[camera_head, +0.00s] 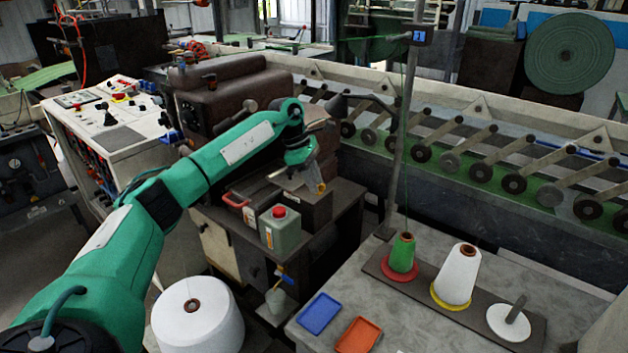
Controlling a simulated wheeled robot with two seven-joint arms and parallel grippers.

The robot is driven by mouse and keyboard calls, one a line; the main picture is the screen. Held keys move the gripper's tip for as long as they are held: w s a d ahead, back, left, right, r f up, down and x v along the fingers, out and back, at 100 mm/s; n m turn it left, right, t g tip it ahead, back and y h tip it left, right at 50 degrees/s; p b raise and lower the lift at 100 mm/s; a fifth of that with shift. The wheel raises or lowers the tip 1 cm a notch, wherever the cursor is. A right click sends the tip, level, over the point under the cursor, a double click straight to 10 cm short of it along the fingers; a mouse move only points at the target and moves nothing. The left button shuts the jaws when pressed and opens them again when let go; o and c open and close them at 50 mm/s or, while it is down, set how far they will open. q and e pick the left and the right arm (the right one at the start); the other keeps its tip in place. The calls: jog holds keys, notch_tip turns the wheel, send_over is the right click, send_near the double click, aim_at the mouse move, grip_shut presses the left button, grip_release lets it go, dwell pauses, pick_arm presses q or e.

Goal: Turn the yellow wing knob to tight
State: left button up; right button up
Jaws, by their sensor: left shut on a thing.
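My left arm reaches in from the left, and its gripper (315,180) points down over a dark box on the cabinet near the middle. The yellow wing knob (321,188) shows as a small yellow patch at the fingertips. The left gripper is shut on it, and the fingers hide most of it. The knob's exact turn angle is too small to tell. My right gripper is not in view.
A grey table (420,335) at the right holds a green cone (402,254), a white cone (457,277), a blue tray (320,314) and an orange tray (358,337). A thin pole (402,140) rises behind.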

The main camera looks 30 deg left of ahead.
pick_arm(q)
jog(key=m+g, duration=0.1)
jog(key=m, duration=0.1)
jog(key=shift+w+m, duration=0.15)
jog(key=shift+m, duration=0.25)
jog(key=shift+m+g, duration=0.3)
jog(key=shift+m, duration=0.3)
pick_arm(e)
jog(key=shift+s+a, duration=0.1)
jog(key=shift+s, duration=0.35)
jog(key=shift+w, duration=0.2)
pick_arm(q)
jog(key=o, duration=0.5)
jog(key=shift+o, duration=0.6)
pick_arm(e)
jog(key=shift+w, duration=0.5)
pick_arm(q)
jog(key=shift+r, duration=0.1)
